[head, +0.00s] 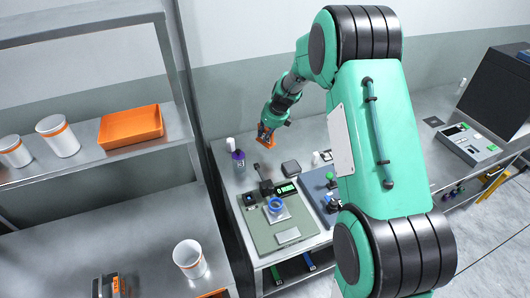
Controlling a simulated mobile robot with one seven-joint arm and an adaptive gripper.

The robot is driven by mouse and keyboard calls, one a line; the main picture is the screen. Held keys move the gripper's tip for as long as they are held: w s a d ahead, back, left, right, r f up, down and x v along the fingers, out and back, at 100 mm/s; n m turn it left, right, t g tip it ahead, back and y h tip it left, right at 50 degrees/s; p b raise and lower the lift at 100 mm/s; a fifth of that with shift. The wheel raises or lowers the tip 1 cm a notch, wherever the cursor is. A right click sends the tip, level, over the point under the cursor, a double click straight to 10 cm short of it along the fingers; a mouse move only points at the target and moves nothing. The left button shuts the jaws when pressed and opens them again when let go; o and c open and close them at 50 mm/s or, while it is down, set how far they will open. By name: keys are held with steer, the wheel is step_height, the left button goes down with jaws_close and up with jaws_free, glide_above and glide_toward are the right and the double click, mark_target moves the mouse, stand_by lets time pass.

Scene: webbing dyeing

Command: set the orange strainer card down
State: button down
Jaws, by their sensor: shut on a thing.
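My gripper (265,136) is at the end of my green arm, above the back part of the metal bench. It is shut on a small orange piece, the strainer card (264,142). The card is held above the bench top, and the fingers partly cover it. The exact gap between the card and the bench cannot be told from this view.
A bottle with a purple band (238,159) stands left of my gripper. A green mat (280,235) with a blue-rimmed cup (275,206) and a display box (286,188) lies in front. A dark block (291,168) is nearby. The shelf (180,125) stands at left.

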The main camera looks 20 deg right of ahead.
mark_target(272, 135)
steer(key=shift+f+b, duration=0.3)
steer(key=shift+f, duration=1.4)
steer(key=shift+f+b, duration=0.7)
steer(key=shift+f, duration=1.75)
steer(key=shift+f, duration=0.15)
steer(key=c, duration=1.6)
jaws_free()
steer(key=shift+c, duration=0.2)
steer(key=p+v, duration=0.2)
steer(key=v, duration=1)
steer(key=shift+s+p, duration=0.1)
steer(key=shift+p, duration=0.2)
